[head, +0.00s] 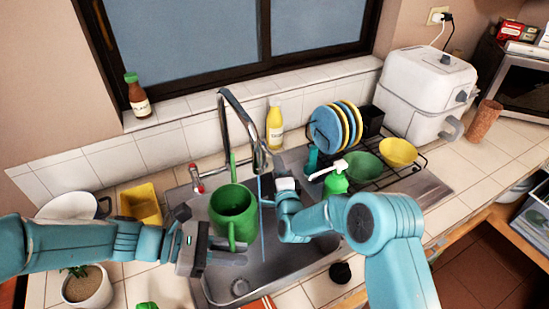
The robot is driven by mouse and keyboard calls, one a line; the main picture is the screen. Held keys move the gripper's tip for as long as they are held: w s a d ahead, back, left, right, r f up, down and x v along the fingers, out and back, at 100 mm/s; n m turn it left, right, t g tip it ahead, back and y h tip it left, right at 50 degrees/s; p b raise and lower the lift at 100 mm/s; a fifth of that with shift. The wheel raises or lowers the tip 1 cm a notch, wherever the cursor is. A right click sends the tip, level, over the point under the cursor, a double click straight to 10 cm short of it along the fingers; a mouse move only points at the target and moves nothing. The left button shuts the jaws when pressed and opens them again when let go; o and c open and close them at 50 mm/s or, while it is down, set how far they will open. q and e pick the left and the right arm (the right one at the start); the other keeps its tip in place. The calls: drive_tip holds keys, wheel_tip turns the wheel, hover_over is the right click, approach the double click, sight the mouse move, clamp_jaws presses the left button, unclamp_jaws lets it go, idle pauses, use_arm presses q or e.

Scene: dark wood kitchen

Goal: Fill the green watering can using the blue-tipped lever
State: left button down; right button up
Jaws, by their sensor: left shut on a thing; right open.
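The green watering can (236,214) is upright over the sink, its thin spout pointing to the back. My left gripper (214,241) is shut on its handle at the near side. The tall metal faucet (230,104) arches above the sink. A thin blue stream of water (262,225) falls from the faucet, appearing just right of the can's rim and reaching down towards the basin. My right gripper (285,184) is open behind the stream, right of the faucet. The blue-tipped lever is not visible; a red-tipped lever (195,178) stands left of the faucet.
The sink basin (290,262) lies below the can. A green soap bottle (335,182) and a dish rack (410,177) with plates and bowls stand close right of my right gripper. A yellow container (142,203) and a potted plant (88,288) are at the left.

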sight(269, 154)
drive_tip(key=shift+w+a, duration=0.15)
drive_tip(key=shift+w, duration=1.15)
drive_tip(key=shift+w+a, duration=0.15)
drive_tip(key=shift+w, duration=1.15)
clamp_jaws()
